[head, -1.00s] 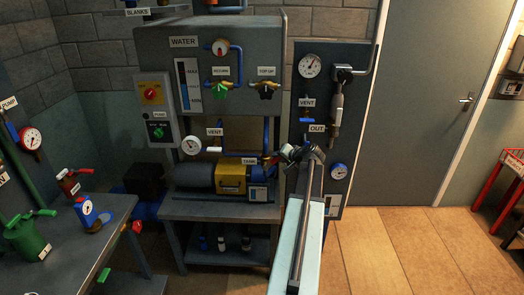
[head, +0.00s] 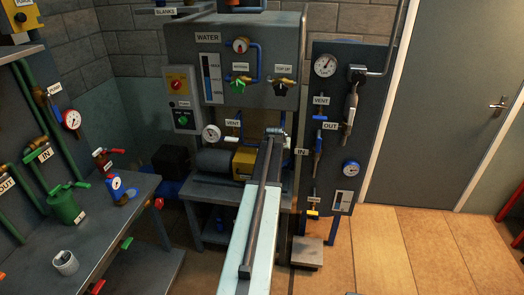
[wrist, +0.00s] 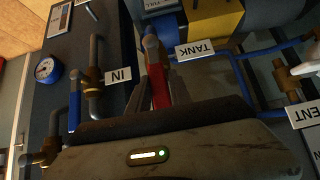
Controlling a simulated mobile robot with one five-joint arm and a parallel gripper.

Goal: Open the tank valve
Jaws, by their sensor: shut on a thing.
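The tank valve's red handle (wrist: 158,86) shows in the wrist view beside the upside-down TANK label (wrist: 194,49). Its far end meets blue-grey pipework. My gripper (wrist: 160,98) is shut on the red handle, with one dark finger on each side of it. The dark gripper body fills the lower part of that view and hides what lies below. In the head view my gripper (head: 275,134) is at the right of the yellow box (head: 243,162) on the bench. My arm hides the valve and its label there.
The IN label (wrist: 118,76) and a brass-fitted pipe (wrist: 93,80) stand close left of my gripper in the wrist view. A VENT label (wrist: 304,114) and a white handle (wrist: 306,69) are at the right. The panel with gauges (head: 330,130) stands right of my arm.

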